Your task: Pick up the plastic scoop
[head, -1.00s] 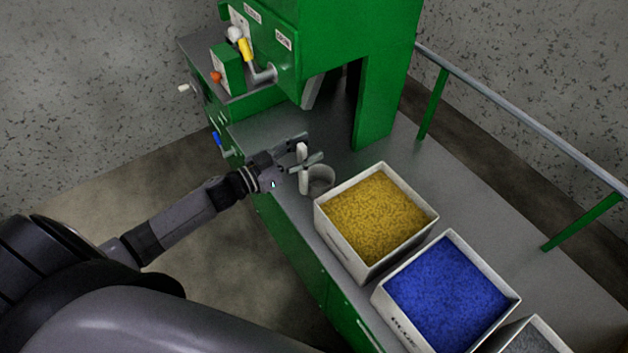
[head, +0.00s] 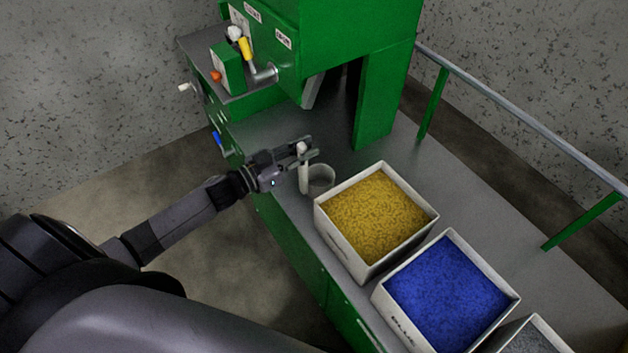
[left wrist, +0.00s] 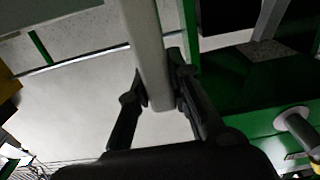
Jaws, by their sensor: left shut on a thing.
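The plastic scoop (head: 321,180) stands on the grey bench top, just left of the bin of yellow granules. It is pale, with a round cup and an upright white handle. My left gripper (head: 304,152) is shut on the upper part of the handle. In the left wrist view the handle (left wrist: 148,50) runs down between the two fingers of the left gripper (left wrist: 160,85), and both fingers lie close against it. The cup is not visible in that view. I cannot tell whether the scoop touches the bench. My right gripper is not in view.
A white bin of yellow granules (head: 331,226) stands close to the scoop's right. A bin of blue granules (head: 391,314) and a partly cut-off bin of grey material (head: 497,343) follow toward the front. The green machine (head: 340,40) rises behind. Bare bench lies behind the scoop.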

